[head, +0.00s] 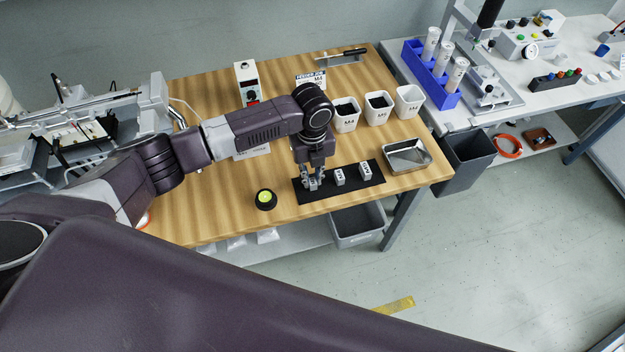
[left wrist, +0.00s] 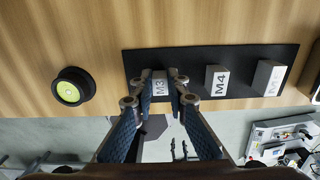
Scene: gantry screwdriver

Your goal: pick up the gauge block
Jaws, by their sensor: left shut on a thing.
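My left gripper (head: 312,182) points down over the left end of a black mat (head: 350,191) on the wooden table. It is shut on a small metal gauge block marked M3 (left wrist: 159,84), with a finger on each side. I cannot tell whether the block touches the mat. Two more blocks stand to its right on the mat: one marked M4 (left wrist: 217,80) and another (left wrist: 268,77) whose mark is hard to read. They also show in the head view as the middle block (head: 340,177) and the right block (head: 365,172). My right gripper is not in view.
Labelled white cups (head: 346,120) stand behind. A grey bin (head: 357,225) is below the table's front edge.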

